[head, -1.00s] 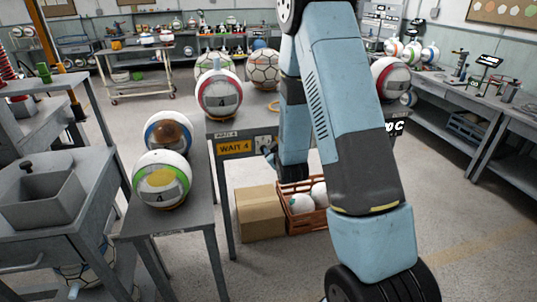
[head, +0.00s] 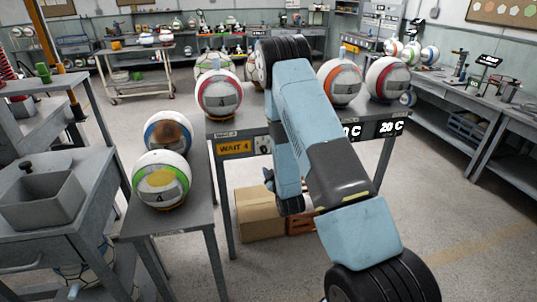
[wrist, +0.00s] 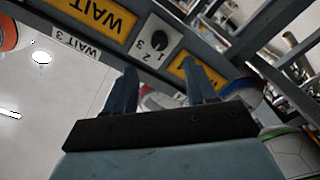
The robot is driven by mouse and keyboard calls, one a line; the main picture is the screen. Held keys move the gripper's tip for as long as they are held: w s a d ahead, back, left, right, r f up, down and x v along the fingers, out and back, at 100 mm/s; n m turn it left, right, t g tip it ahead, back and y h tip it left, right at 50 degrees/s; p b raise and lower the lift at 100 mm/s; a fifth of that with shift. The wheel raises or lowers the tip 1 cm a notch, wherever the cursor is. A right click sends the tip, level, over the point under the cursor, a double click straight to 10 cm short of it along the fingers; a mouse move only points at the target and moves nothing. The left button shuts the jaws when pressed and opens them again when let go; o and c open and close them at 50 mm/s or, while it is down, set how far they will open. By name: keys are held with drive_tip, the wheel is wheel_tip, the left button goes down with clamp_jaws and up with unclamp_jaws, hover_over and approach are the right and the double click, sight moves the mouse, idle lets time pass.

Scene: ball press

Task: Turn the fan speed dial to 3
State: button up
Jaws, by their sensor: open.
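The fan speed dial (wrist: 160,40) is a round dark knob on a white plate marked 1, 2 and 3, upside down in the wrist view. I cannot tell which number it points to. In the head view its plate (head: 261,146) shows on the bench front right of a yellow WAIT 4 sign (head: 234,147), partly hidden by my arm. My gripper (wrist: 162,82) is open, with its two blue fingers apart and nothing visibly held between them. The fingers face the bench front, and the dial appears above the gap between them, apart from both.
Yellow WAIT signs (wrist: 98,14) flank the dial plate. Several balls, including a red-and-white one (head: 220,94), stand on the bench above. A cardboard box (head: 260,214) and a brown crate (head: 301,222) sit on the floor below. A side table (head: 176,222) with balls stands left.

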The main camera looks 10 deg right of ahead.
sight(263, 151)
drive_tip(key=w, duration=1)
drive_tip(key=shift+a, duration=0.15)
drive_tip(key=c, duration=1)
drive_tip(key=shift+d, duration=0.5)
drive_tip(key=shift+c, duration=0.2)
drive_tip(key=shift+a, duration=0.55)
clamp_jaws()
unclamp_jaws()
drive_tip(key=shift+a+r, duration=0.1)
drive_tip(key=shift+a, duration=0.1)
